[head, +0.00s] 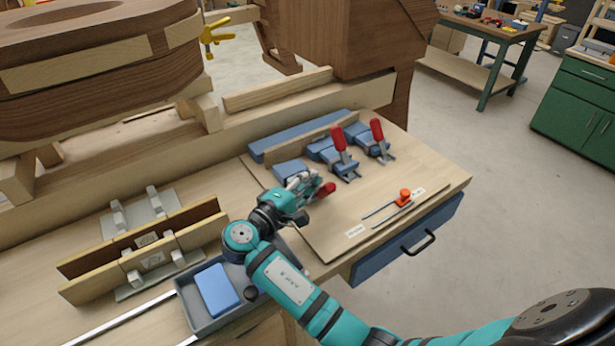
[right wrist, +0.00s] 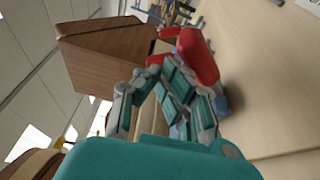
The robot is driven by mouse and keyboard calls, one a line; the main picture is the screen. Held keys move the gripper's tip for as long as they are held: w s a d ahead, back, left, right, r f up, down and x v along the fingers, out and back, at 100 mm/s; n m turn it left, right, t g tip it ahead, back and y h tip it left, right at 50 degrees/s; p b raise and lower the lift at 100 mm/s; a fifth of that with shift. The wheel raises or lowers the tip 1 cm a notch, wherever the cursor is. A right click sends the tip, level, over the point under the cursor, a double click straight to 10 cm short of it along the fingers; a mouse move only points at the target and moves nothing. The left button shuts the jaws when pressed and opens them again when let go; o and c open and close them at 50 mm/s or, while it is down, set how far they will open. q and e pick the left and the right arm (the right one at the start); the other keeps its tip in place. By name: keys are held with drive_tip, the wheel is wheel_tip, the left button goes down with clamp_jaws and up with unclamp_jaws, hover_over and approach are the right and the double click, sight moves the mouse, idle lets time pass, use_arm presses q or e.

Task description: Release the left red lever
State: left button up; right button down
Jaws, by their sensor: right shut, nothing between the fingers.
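Three toggle clamps with red levers stand in a row on the wooden board. The left red lever (head: 325,190) leans low toward the front, while the middle lever (head: 338,138) and right lever (head: 377,129) stand nearly upright. My right gripper (head: 306,184) is shut and empty right beside the left lever, and it hides much of that clamp. In the right wrist view, the red lever (right wrist: 197,57) is just beyond the closed fingers (right wrist: 172,88); I cannot tell whether they touch it. My left gripper is not in view.
A grey tray (head: 182,291) with a blue block (head: 216,290) lies by my forearm. A wooden fixture (head: 142,245) stands at left. An orange-red knob (head: 404,195) with grey rods lies on the board's right part. A wooden fence (head: 310,137) runs behind the clamps.

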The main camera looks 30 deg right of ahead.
drive_tip(key=shift+s+f, duration=0.25)
drive_tip(key=shift+f, duration=0.15)
wheel_tip(320, 180, up, 11)
drive_tip(key=shift+w+f, duration=0.15)
idle(0.6)
